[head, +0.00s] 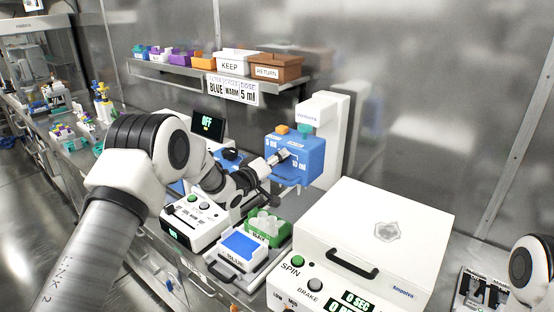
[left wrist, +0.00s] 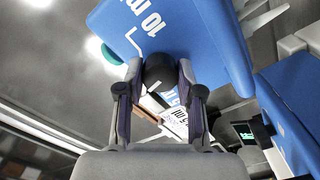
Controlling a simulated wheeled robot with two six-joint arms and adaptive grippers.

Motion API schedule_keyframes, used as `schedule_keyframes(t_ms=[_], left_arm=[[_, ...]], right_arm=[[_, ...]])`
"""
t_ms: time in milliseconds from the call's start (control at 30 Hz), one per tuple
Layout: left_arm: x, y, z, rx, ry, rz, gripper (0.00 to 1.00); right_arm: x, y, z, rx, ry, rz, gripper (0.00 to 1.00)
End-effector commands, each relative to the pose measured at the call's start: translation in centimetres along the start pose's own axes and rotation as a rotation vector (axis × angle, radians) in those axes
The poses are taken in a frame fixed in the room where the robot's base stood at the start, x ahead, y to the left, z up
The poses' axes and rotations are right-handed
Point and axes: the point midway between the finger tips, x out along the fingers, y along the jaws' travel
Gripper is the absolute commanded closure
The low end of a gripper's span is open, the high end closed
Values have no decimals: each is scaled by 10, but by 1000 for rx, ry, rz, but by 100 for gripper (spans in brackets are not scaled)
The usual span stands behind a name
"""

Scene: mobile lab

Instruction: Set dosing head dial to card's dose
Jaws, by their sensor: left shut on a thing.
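The dosing head (head: 308,170) is a blue block on a white stand, with "5 ml" printed at its left and "10 ml" at its right. My left gripper (head: 281,157) reaches its front face. In the left wrist view, the gripper (left wrist: 160,80) is shut on a round black dial (left wrist: 159,66), one finger on each side. The "10 ml" print on the blue dosing head (left wrist: 195,25) shows above it. The card (head: 233,91) below the shelf reads BLUE, WARM, 5 ml. My right gripper is not in view.
A white machine (head: 385,235) with SPIN and BRAKE buttons fills the bench's right front. The wall shelf (head: 180,75) holds several bins, including KEEP and RETURN.

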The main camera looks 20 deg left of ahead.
Motion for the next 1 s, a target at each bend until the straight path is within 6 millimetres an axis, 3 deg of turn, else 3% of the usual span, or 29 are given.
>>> schedule_keyframes(t_ms=[600,1000], left_arm=[[0,3,2,-567,-6,0,98],[1,4,1,-797,-6,1,98]], right_arm=[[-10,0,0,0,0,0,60],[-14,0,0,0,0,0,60]])
